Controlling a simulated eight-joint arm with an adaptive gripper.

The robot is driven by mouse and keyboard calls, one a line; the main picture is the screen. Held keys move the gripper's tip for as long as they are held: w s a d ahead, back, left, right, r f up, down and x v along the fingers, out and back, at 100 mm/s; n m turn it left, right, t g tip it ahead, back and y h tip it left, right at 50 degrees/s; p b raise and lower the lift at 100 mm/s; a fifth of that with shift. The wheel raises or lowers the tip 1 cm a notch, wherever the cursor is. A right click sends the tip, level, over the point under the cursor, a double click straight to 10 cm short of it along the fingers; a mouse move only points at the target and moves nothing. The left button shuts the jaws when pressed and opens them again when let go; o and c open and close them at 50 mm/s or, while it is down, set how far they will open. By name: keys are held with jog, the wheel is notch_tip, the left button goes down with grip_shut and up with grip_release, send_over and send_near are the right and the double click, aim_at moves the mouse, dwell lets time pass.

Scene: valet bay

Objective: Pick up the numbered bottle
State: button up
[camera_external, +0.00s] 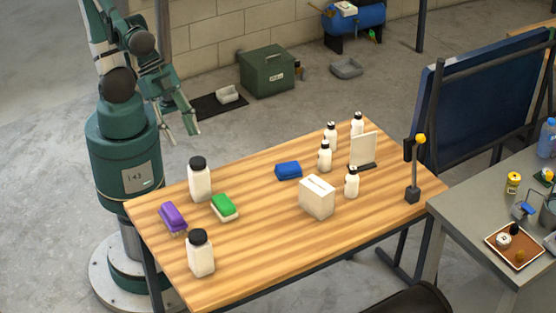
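Several white bottles with dark caps stand upright on the wooden table. Two larger ones are a bottle at the left (200,182) and a bottle at the front (200,257). Smaller ones are at the right: a bottle (324,158), one behind it (331,138), one at the back (357,125) and one near the white box (351,185). No number is legible on any bottle, so I cannot tell which is the numbered one. My gripper (183,132) hangs beyond the table's back left edge, fingers apart and empty, away from all bottles.
On the table (265,245) are a purple brush (172,217), a green-topped block (224,206), a blue block (288,170), a white box (317,198), a white panel on a stand (363,149) and a yellow-topped lever (415,165). The front middle is clear.

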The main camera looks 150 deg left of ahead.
jog(key=w+a+f+n+g+y, duration=0.1)
jog(key=w+a+f+n+y, duration=0.15)
jog(key=a, duration=0.45)
jog(key=w+a+f+n+y, duration=0.1)
jog(key=w+a+n, duration=0.15)
jog(key=a, duration=0.35)
jog(key=n+g+y, duration=0.8)
jog(key=n, duration=0.5)
send_near(331, 124)
jog(key=a, duration=0.2)
jog(key=shift+s+a+f+y+b, duration=0.1)
jog(key=shift+f+y+b, duration=0.1)
jog(key=shift+f, duration=0.15)
jog(key=shift+s+a+f+y+b, duration=0.1)
jog(key=shift+f+b, duration=0.1)
jog(key=shift+f, duration=0.1)
jog(key=shift+a, duration=0.1)
jog(key=shift+x, duration=1.2)
jog(key=shift+s, duration=0.1)
